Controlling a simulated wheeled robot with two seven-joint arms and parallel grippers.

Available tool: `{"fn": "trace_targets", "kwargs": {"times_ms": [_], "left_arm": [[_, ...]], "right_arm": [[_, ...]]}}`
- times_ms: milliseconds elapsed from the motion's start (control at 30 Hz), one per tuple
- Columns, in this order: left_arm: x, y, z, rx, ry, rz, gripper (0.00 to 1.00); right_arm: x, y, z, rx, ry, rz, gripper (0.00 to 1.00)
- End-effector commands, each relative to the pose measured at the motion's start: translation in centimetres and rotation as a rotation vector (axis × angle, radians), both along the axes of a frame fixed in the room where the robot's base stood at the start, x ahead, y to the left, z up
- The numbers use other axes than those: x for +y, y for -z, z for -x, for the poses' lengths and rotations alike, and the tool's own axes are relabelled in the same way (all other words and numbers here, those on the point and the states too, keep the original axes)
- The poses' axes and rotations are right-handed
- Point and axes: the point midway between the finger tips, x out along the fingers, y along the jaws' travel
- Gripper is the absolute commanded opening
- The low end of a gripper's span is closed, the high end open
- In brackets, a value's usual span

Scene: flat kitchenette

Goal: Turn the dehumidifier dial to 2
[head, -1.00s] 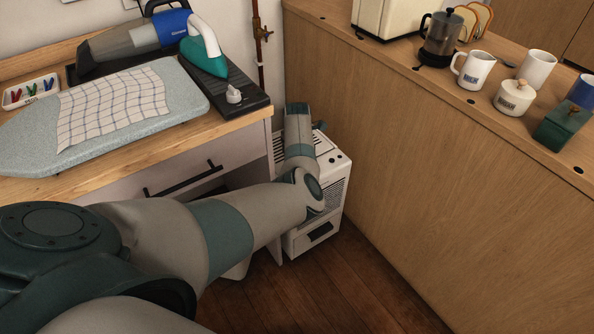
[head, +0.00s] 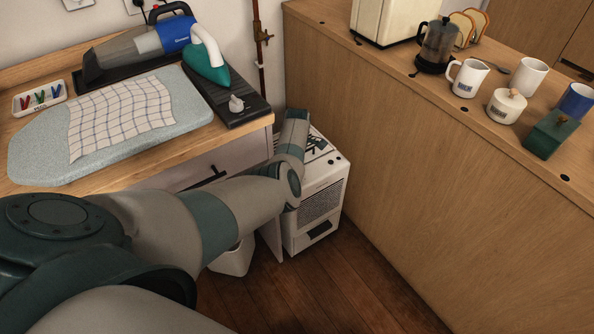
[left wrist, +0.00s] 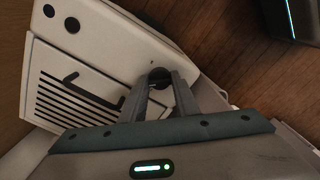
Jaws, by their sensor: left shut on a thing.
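The white dehumidifier (head: 326,197) stands on the floor between the counter's end and the wooden panel. Its top also shows in the left wrist view (left wrist: 98,42), with a slotted vent, a dark handle-like bar and dark round spots. My left gripper (left wrist: 158,84) is over this top, its two fingers shut on the dark round dial (left wrist: 158,76). The fingers partly cover the dial, and I cannot read its setting. In the head view my left arm hides the dial and part of the dehumidifier's top. My right gripper is not in view.
The left counter holds an ironing board (head: 40,150) with a checked cloth (head: 120,115), and an iron (head: 205,62). The wooden panel (head: 420,170) stands close to the dehumidifier's right. A white bin (head: 232,260) is on the floor. The floor in front (head: 330,290) is clear.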

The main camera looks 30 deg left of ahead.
Motion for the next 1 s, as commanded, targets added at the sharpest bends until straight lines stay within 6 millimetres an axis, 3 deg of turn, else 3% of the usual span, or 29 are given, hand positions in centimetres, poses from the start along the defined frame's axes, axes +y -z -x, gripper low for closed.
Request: {"fn": "trace_targets", "kwargs": {"times_ms": [300, 833, 867, 900, 933, 1000], "left_arm": [[-0.06, -0.08, -0.05, -0.001, 0.160, 0.001, 0.05], [-0.07, -0.03, -0.08, -0.001, 0.191, 0.001, 0.05], [-0.07, -0.03, -0.08, -0.001, 0.191, 0.001, 0.32], [-0.07, -0.03, -0.08, -0.001, 0.191, 0.001, 0.42], [-0.07, -0.03, -0.07, -0.001, 0.191, 0.001, 0.46], [-0.06, -0.03, -0.06, -0.001, 0.190, 0.001, 0.46]], "right_arm": [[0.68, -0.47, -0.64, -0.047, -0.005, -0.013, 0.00], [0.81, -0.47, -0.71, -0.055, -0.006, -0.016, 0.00], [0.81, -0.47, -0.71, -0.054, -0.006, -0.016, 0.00], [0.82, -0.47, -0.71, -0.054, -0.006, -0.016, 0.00], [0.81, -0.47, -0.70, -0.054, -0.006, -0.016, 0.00], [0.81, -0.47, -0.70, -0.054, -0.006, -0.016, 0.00]]}}
